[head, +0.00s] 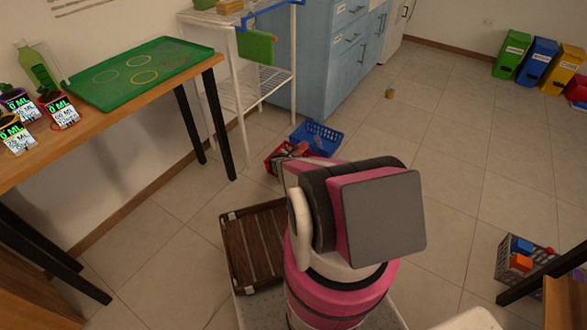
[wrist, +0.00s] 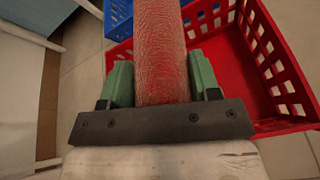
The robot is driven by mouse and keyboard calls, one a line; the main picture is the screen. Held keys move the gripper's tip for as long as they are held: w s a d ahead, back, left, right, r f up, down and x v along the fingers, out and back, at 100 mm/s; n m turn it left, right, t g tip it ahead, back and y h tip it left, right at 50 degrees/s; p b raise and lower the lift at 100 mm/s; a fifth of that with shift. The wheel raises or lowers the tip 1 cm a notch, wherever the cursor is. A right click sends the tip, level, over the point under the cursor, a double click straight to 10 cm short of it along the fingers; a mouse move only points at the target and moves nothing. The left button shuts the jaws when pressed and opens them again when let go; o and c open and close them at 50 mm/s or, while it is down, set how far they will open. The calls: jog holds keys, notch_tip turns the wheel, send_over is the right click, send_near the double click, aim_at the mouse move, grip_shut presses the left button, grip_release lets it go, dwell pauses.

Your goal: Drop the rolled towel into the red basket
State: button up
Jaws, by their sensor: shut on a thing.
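My gripper (wrist: 160,88) is shut on the rolled towel (wrist: 158,45), a reddish-pink textured roll between two green fingers in the wrist view. The red basket (wrist: 280,55) lies beneath and to the right of the towel there, with its slotted wall and part of its bare floor showing. The towel hangs over the basket's left part; its far end runs out of the top of the view. In the head view the red basket (head: 271,160) is on the floor, partly hidden by my arm. My gripper and the towel cannot be made out clearly there.
A blue basket (head: 318,137) stands on the floor right behind the red one. A white wire rack (head: 240,95) stands to the left of them. A brown slatted crate (head: 250,245) is nearer. The floor to the right is mostly open.

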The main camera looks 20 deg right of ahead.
jog(key=o, duration=1.1)
jog(key=shift+c, duration=0.2)
jog(key=v, duration=1)
jog(key=shift+s+a, duration=0.25)
jog(key=shift+a, duration=0.05)
